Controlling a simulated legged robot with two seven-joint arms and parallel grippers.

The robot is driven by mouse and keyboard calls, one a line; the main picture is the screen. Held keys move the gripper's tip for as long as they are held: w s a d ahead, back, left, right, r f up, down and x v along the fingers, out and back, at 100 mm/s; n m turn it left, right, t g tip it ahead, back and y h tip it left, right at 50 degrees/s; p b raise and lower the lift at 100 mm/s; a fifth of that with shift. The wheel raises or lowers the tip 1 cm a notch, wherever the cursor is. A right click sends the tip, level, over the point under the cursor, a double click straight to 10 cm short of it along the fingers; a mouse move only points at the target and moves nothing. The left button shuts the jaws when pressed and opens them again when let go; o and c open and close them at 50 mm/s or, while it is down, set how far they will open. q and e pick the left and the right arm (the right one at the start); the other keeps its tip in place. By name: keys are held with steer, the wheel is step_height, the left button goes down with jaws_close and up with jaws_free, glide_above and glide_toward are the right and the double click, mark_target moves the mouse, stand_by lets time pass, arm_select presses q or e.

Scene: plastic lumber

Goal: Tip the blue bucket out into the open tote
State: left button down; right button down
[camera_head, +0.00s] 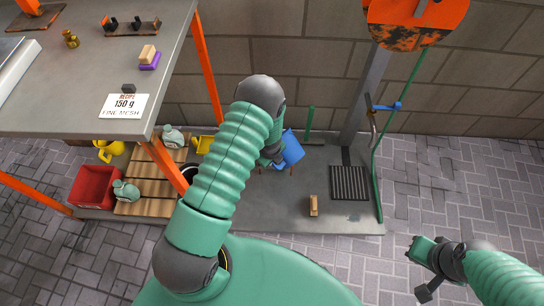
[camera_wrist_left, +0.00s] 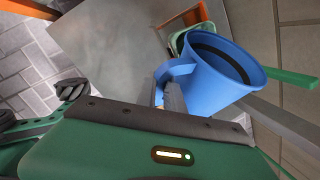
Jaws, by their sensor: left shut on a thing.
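The blue bucket (camera_head: 292,149) is in the middle of the head view, partly hidden by my left arm. In the left wrist view the bucket (camera_wrist_left: 215,95) shows its handle, its open mouth and a dark band inside; I cannot tell what it holds. My left gripper (camera_head: 270,158) is shut on the bucket's handle, and its fingers (camera_wrist_left: 171,97) show there in the left wrist view. A red open tote (camera_head: 80,201) stands at the far left, apart from the bucket. My right gripper (camera_head: 422,271) is at the lower right, away from everything; its jaw opening is unclear.
A wooden pallet (camera_head: 140,208) with white-green bottles lies beside the tote. Yellow cans (camera_head: 110,149) stand nearby. A steel table (camera_head: 60,95) with an orange leg (camera_head: 207,70) overhangs the left. A small wooden block (camera_head: 313,205) and a drain grate (camera_head: 349,183) lie to the right.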

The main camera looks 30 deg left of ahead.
arm_select(q)
steer(key=shift+a+r+h+p, duration=0.45)
steer(key=shift+h+p, duration=0.25)
steer(key=shift+p, duration=0.25)
steer(key=shift+w+a+f+h, duration=0.1)
steer(key=shift+a+h, duration=0.25)
steer(key=shift+h, duration=0.15)
steer(key=a+h+b, duration=0.1)
steer(key=h+b, duration=0.1)
steer(key=b, duration=0.2)
steer(key=a+g+h+b, duration=0.1)
steer(key=h+b, duration=0.2)
steer(key=b, duration=0.2)
steer(key=w+a+r+n+h+b, duration=0.1)
steer(key=a+h+b, duration=0.1)
steer(key=b, duration=0.2)
steer(key=shift+r+g+h, duration=0.1)
steer(key=shift+g+h, duration=0.3)
